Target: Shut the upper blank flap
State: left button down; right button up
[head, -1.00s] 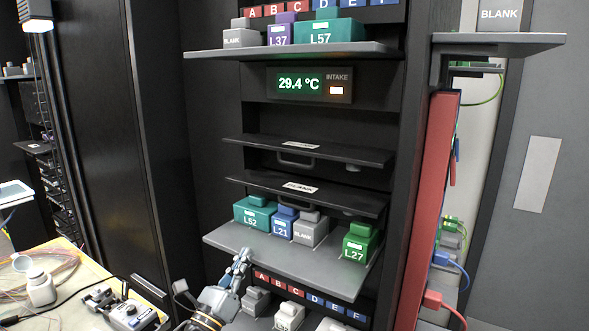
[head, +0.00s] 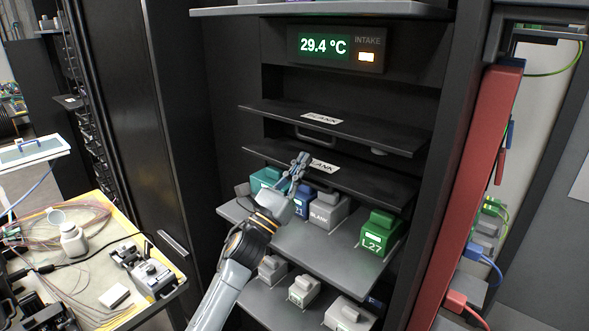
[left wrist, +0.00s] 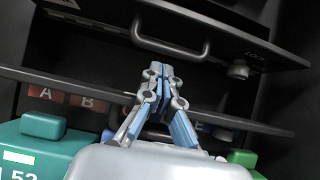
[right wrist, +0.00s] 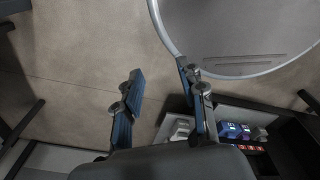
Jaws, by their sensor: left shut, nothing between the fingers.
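The upper blank flap (head: 336,126) juts out from the dark rack below the temperature display, its white label on top. The lower blank flap (head: 330,172) juts out just beneath it. A handle (head: 318,146) shows between the two flaps. My left gripper (head: 300,162) is shut and empty, with its tips overlapping the lower flap in the head view; contact cannot be told. In the left wrist view its tips (left wrist: 157,72) point toward a dark panel with a handle (left wrist: 180,50). My right gripper (right wrist: 160,80) is open and empty above the floor, away from the flaps.
A grey shelf (head: 300,240) below the flaps carries several modules, among them a green L27 (head: 376,236). A red panel (head: 470,190) stands at the right. A cluttered work table (head: 105,275) is at the left. A round grey surface (right wrist: 235,35) lies near my right gripper.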

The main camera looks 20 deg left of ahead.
aim_at(310, 168)
pick_arm(q)
jog(key=p+x, duration=0.1)
jog(key=x, duration=0.2)
jog(key=shift+w, duration=0.15)
jog(key=shift+w+d+r, duration=0.1)
jog(key=shift+w+d, duration=0.05)
jog(key=shift+w, duration=0.2)
jog(key=shift+w+r, duration=0.1)
pick_arm(e)
jog(key=shift+w+a+r, duration=0.15)
jog(key=shift+w+r, duration=0.8)
jog(key=shift+w, duration=0.05)
jog(key=shift+s, duration=0.1)
jog(key=shift+s+d, duration=0.1)
jog(key=shift+d, duration=0.1)
